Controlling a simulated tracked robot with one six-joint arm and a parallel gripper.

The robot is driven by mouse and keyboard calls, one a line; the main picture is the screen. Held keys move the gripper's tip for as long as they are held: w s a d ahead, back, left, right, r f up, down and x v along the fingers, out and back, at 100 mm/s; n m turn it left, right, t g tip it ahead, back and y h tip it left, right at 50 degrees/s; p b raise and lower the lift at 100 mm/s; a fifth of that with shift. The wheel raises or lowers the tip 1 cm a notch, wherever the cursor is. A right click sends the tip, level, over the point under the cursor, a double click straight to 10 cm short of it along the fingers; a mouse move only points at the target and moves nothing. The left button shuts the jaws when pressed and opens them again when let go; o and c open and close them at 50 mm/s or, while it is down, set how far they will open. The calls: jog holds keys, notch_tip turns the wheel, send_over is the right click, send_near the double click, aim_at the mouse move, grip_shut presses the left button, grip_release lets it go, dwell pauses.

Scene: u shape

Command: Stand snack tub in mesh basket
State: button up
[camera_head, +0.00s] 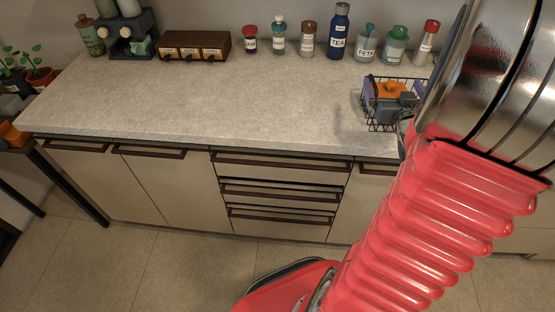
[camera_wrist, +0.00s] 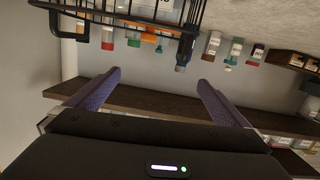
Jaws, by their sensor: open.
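The snack tub appears to be the container with an orange knobbed lid (camera_head: 391,87) inside the black mesh basket (camera_head: 368,119) on the right of the counter. In the wrist view, which is upside down, its pale labelled body (camera_wrist: 157,10) shows behind the basket wires (camera_wrist: 60,20). It looks upright; its base is hidden. My gripper (camera_wrist: 156,78) is open, with nothing between its purple fingers. In the head view, its grey body (camera_head: 386,108) overlaps the basket's near side and hides part of the tub. I cannot tell whether it touches the basket.
Several jars and a blue TEA bottle (camera_head: 339,33) line the counter's back. A wooden drawer box (camera_head: 193,46) and a coffee machine (camera_head: 127,35) stand at the left. The counter's middle (camera_head: 230,100) is clear. My red arm covers the right side of the head view.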

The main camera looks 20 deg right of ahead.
jog(key=w+a+r+n+g+y, duration=0.1)
jog(key=a+g+y, duration=0.1)
jog(key=a, duration=0.8)
jog(key=w+a+r+n+g+y, duration=0.1)
jog(key=w+a+g, duration=0.1)
jog(key=a, duration=0.7)
jog(key=s+a+n+g+y, duration=0.1)
jog(key=s+a+g+y, duration=0.1)
jog(key=s+a, duration=0.5)
jog(key=s+a+n+g+y, duration=0.2)
jog(key=s+a, duration=0.6)
jog(key=a, duration=0.7)
jog(key=shift+f+n+g+y, duration=0.15)
jog(key=shift+n+g+y, duration=0.15)
jog(key=shift+y, duration=0.5)
